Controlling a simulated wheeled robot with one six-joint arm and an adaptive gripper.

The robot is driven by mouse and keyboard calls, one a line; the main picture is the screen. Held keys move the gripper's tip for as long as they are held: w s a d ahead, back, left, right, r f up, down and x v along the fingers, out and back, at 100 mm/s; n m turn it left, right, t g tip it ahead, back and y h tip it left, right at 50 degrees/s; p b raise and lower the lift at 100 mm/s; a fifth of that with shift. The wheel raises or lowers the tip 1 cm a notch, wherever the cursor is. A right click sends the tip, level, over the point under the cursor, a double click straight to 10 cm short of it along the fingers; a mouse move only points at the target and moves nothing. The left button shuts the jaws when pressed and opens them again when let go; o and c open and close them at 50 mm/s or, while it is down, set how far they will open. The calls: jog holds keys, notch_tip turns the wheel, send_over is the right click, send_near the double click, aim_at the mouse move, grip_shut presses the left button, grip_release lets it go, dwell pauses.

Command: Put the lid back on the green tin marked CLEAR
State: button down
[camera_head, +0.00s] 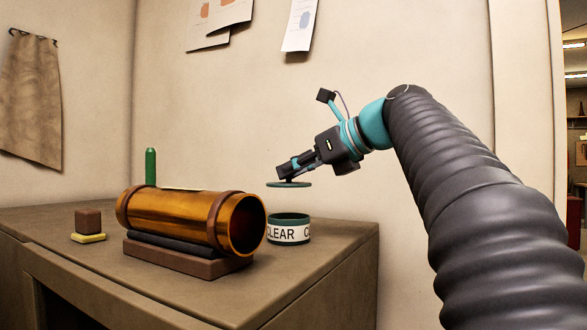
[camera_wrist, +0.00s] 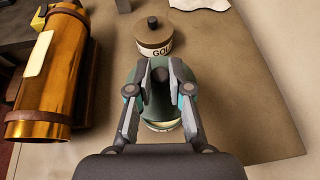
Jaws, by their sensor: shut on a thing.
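The green tin marked CLEAR (camera_head: 289,219) stands upright near the right end of the bench, with its top open. My gripper (camera_head: 287,174) is above it, shut on the flat dark green lid (camera_head: 289,185). The lid looks level, and a clear gap shows between it and the tin's rim. In the wrist view, the lid (camera_wrist: 180,71) sits under my gripper (camera_wrist: 160,78), its knob between the fingertips. It hides most of the tin; only a strip of pale label (camera_wrist: 162,126) shows below.
A brass tube (camera_head: 180,217) lies on a brown cradle (camera_head: 190,262) left of the tin. A tin with a brown lid (camera_wrist: 153,37), its label starting "GOL", stands farther off in the wrist view. Bare bench (camera_wrist: 250,85) lies to the right.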

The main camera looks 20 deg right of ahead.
jog(key=shift+f+b, duration=2.05)
jog(key=shift+f, duration=0.45)
jog(key=shift+p, duration=0.8)
jog(key=shift+f+p, duration=0.2)
jog(key=shift+p, duration=0.4)
dwell(1.1)
jog(key=c, duration=0.5)
grip_release()
jog(key=shift+r, duration=0.1)
